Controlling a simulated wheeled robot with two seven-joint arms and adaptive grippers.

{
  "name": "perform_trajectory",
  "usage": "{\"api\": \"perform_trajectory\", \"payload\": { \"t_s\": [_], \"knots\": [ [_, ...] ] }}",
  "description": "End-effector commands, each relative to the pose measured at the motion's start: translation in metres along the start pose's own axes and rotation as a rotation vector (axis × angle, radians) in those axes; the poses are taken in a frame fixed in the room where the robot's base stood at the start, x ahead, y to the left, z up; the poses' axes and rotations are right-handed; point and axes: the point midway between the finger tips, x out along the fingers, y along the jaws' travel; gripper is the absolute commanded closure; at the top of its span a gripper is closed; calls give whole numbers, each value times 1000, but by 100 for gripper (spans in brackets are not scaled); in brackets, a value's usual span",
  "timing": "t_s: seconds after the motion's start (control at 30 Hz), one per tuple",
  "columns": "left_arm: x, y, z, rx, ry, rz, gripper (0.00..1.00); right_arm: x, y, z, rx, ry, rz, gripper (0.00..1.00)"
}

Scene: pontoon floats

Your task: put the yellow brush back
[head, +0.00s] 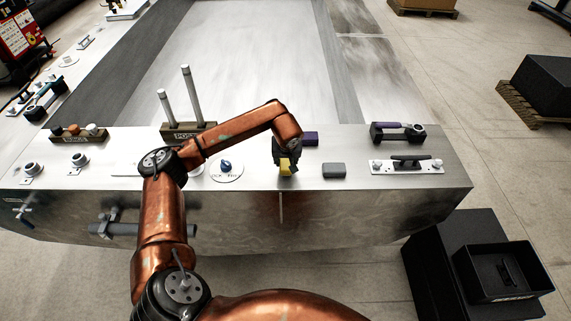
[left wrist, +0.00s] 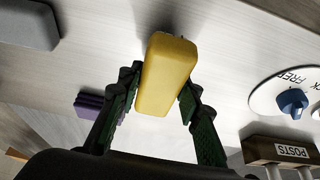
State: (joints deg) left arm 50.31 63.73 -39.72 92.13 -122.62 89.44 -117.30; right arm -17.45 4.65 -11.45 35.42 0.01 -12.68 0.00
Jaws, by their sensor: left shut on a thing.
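The yellow brush (head: 285,167) is at my left gripper (head: 287,160), over the front deck of the metal float. In the left wrist view the brush's yellow block (left wrist: 166,75) sits between the two dark fingers of the left gripper (left wrist: 160,100), which are shut on it. Its far end points away from my palm, toward the pale deck surface. I cannot tell whether it touches the deck. My right gripper is in neither view.
A purple block (head: 308,138) lies just behind the gripper, and a grey block (head: 334,170) to its right. A dial plate (head: 226,171) with a blue knob and the POSTS holder (head: 188,132) with two upright rods stand to the left. A cleat plate (head: 407,167) is farther right.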

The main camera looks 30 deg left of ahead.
Motion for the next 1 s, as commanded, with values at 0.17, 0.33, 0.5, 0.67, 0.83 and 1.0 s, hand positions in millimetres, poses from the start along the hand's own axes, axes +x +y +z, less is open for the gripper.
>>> {"api": "perform_trajectory", "payload": {
  "t_s": [0.17,0.33,0.5,0.67,0.83,1.0],
  "knots": [
    [16,0,8,0,-1,1,90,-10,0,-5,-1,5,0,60],
    [17,0,8,0,0,1,90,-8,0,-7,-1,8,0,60],
    [21,0,10,1,-1,0,67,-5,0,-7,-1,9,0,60],
    [20,0,9,0,-1,0,56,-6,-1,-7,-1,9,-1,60],
    [20,0,9,0,-1,0,50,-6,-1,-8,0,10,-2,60],
    [19,0,9,0,-1,0,50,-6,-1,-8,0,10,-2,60]
  ]
}}
